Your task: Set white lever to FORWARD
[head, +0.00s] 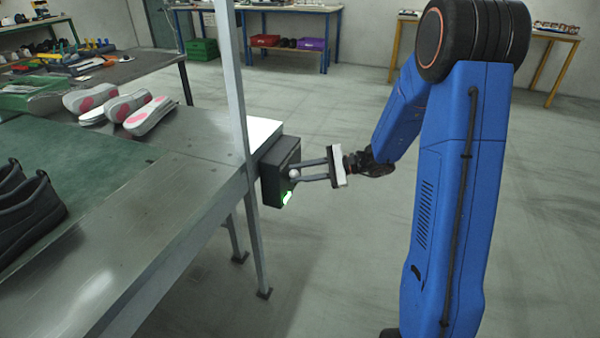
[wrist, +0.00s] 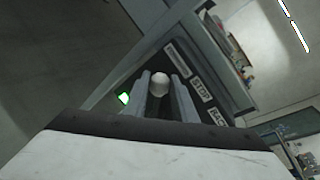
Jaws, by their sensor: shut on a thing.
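The white round lever knob (wrist: 159,83) is between the two fingers of my gripper (wrist: 160,90) in the wrist view. My gripper (head: 299,176) is shut on it at the face of a dark control box (head: 273,181), and the knob (head: 296,174) also shows in the head view. In the wrist view the box carries a STOP label (wrist: 202,90), a partly cut BACK label (wrist: 218,116) and an upper label (wrist: 177,54) too small to read surely. The knob appears nearest the upper label; the lever's stem is hidden.
A green light (head: 287,198) glows low on the box. The box is fixed at the end of a metal table (head: 190,210), beside a grey upright post (head: 235,100). Soles (head: 148,115) and dark shoes (head: 28,215) lie on the table. The floor around my arm is clear.

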